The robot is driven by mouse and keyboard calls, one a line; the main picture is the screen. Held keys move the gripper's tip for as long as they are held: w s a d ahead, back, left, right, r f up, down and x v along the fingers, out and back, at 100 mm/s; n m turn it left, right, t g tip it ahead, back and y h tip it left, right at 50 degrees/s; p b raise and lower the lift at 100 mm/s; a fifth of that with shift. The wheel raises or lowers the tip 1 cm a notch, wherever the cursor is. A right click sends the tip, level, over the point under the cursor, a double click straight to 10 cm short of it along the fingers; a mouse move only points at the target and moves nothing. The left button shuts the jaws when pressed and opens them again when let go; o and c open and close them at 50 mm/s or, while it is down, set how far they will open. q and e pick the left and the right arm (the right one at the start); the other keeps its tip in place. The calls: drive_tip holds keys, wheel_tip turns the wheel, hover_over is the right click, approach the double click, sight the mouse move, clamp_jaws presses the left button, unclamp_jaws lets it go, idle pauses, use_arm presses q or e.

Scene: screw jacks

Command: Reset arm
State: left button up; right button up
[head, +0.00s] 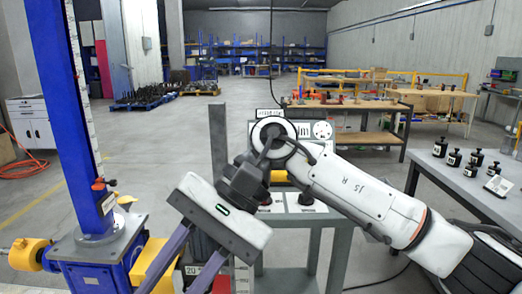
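My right arm comes in from the right, and its gripper (178,283) hangs tilted down and to the left at the bottom centre. Its two fingers stand wide apart, and nothing shows gripped between them; the tips reach the bottom edge. A large blue screw jack (95,262) stands at the left, with a tall blue column (62,105) and a yellow part (28,254) on its side. The gripper is just right of the jack's base in the picture; I cannot tell whether they touch. My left gripper is not in view.
A grey stand (343,245) with a panel is behind my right arm. A table (457,187) at the right holds several small black-and-white items. Workbenches (350,104) stand farther back. An orange hose (20,165) lies on the left floor. The middle floor is clear.

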drive_tip(key=s+a+r+m+g+y, duration=0.25)
drive_tip(key=a+r+m+y, duration=0.2)
drive_tip(key=m+y, duration=0.4)
drive_tip(key=w+d+f+m+t+y, duration=0.2)
drive_tip(key=w+d+m+t+y, duration=0.15)
drive_tip(key=w+m+t, duration=0.6)
drive_tip(key=w+d+f+m+t+y, duration=0.2)
drive_tip(key=d+m+t+y, duration=0.3)
drive_tip(key=m, duration=0.9)
drive_tip(key=w+d+f+m+t+h, duration=0.2)
drive_tip(key=d+f+m+t+h, duration=0.4)
drive_tip(key=f+m+h, duration=0.35)
drive_tip(key=w+d+f+m+t+h, duration=0.2)
drive_tip(key=d+f+m+t+h, duration=0.35)
drive_tip(key=f+m, duration=0.65)
drive_tip(key=s+d+f+m+g+h, duration=0.3)
drive_tip(key=s+d+f+m, duration=0.3)
drive_tip(key=s+f, duration=0.4)
drive_tip(key=s+d+f+m+g+h, duration=0.4)
drive_tip(key=s+d+f+m+g, duration=0.2)
drive_tip(key=s+f, duration=0.5)
wheel_tip(320, 180, down, 3)
drive_tip(key=shift+s+d+m, duration=0.2)
drive_tip(key=shift+d+m, duration=0.25)
drive_tip(key=shift+m, duration=0.4)
